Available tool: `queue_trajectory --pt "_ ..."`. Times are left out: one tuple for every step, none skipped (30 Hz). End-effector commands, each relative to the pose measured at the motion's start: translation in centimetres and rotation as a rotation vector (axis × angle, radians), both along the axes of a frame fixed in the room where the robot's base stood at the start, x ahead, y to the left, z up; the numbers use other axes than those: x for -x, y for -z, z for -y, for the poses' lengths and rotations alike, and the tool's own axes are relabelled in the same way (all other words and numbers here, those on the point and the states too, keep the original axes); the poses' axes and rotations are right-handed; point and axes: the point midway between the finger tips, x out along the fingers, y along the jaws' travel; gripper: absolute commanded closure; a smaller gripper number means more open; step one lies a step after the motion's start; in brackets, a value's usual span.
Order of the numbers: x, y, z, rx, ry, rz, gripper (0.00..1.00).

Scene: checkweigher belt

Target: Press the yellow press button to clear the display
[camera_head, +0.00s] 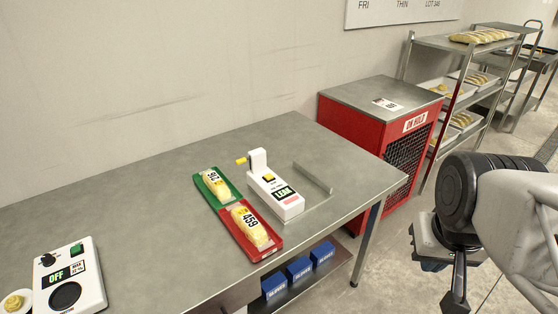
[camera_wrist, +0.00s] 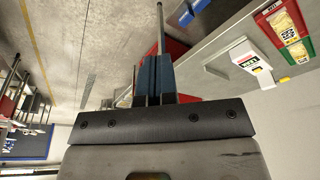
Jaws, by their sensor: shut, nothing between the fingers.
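A white device (camera_head: 277,191) stands on the steel table, with a display (camera_head: 284,192) that appears to read "LEAK". A small yellow button (camera_head: 268,178) sits on its top face beside the display. A yellow knob (camera_head: 241,161) sticks out from the side of its raised back part. The device also shows in the wrist view (camera_wrist: 245,60), right of my fingers and well apart from them. My gripper (camera_wrist: 154,60) is shut and empty, off the table's right end. In the head view my arm is at the right, touching nothing.
Green (camera_head: 208,176) and red (camera_head: 269,244) trays holding labelled yellow packs lie left of the device. A low metal rail (camera_head: 313,178) stands right of it. A white "OFF" unit (camera_head: 89,272) is at far left. A red cabinet (camera_head: 345,127) stands beyond the table's right end.

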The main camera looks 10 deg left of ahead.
Motion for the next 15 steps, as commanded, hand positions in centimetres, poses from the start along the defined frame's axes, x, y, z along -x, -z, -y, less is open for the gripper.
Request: queue_trajectory --pt "0.00 0.00 0.00 0.000 0.000 0.000 1.00" --pt "0.00 0.00 0.00 0.000 0.000 0.000 1.00" --pt "0.00 0.00 0.00 0.000 0.000 0.000 1.00" --pt "0.00 0.00 0.00 0.000 0.000 0.000 1.00" --pt "0.00 0.00 0.00 0.000 0.000 0.000 1.00" --pt "0.00 0.00 0.00 0.000 0.000 0.000 1.00" --pt "0.00 0.00 0.00 0.000 0.000 0.000 1.00" --pt "0.00 0.00 0.00 0.000 0.000 0.000 1.00" --pt "0.00 0.00 0.00 0.000 0.000 0.000 1.00" --pt "-0.01 -0.01 0.00 0.000 0.000 0.000 1.00" --pt "-0.03 -0.02 -0.01 0.000 -0.001 0.000 1.00" --pt "-0.07 -0.03 -0.01 0.001 -0.002 0.000 1.00" --pt "-0.12 -0.04 -0.02 0.003 -0.003 -0.001 1.00" --pt "-0.20 -0.06 -0.03 0.005 -0.006 -0.001 1.00" --pt "-0.35 -0.10 -0.04 0.007 -0.010 -0.002 1.00"
